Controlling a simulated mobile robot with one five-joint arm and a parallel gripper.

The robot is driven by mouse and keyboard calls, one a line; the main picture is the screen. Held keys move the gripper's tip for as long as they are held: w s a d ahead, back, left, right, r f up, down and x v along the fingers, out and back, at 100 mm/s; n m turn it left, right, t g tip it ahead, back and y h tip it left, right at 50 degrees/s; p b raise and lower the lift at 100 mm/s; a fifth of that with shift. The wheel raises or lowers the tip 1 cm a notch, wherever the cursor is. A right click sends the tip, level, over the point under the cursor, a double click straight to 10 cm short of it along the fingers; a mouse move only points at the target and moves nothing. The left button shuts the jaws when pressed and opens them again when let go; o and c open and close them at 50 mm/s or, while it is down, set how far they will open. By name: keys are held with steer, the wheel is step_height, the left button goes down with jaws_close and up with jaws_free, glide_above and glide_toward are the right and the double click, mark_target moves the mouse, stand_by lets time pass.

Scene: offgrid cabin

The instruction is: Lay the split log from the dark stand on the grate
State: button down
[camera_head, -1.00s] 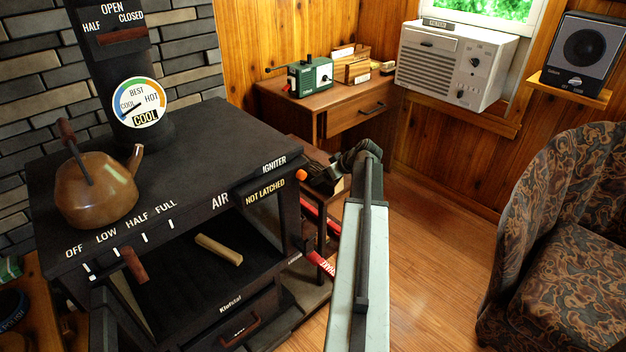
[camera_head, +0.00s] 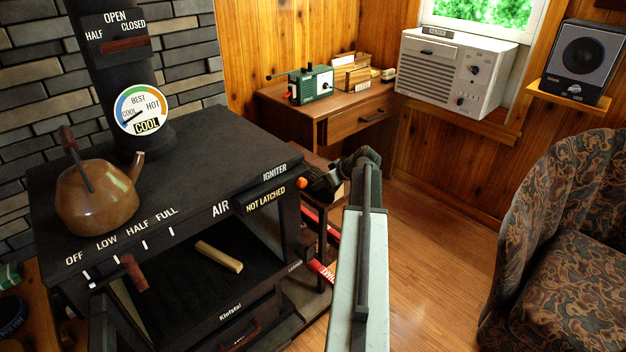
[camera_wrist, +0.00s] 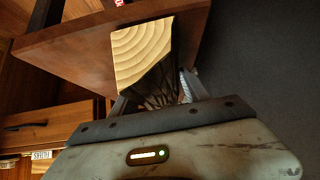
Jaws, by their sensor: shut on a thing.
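The split log (camera_wrist: 142,52) shows its pale ringed end and dark bark side in the wrist view. My gripper (camera_wrist: 158,95) is shut on it, with one finger at each side of the bark. The log is in front of a reddish-brown wooden board (camera_wrist: 75,45), and I cannot tell if they touch. In the head view my gripper (camera_head: 325,183) is beside the stove's right side, mostly hidden by my arm. The black stove (camera_head: 180,180) has an open firebox, where a pale wood piece (camera_head: 219,257) lies on the dark floor. The grate itself is hard to make out.
A copper kettle (camera_head: 95,200) sits on the stove top. The stove door (camera_head: 265,220) stands open and is marked "NOT LATCHED". A wooden desk (camera_head: 325,115) with a green device is behind. A patterned armchair (camera_head: 560,240) stands at the right. The floor between is clear.

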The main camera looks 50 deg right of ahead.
steer(key=shift+r+p, duration=2.5)
steer(key=shift+r, duration=0.2)
steer(key=shift+r, duration=0.1)
step_height(320, 180, up, 21)
steer(key=p, duration=2.1)
steer(key=shift+s, duration=0.1)
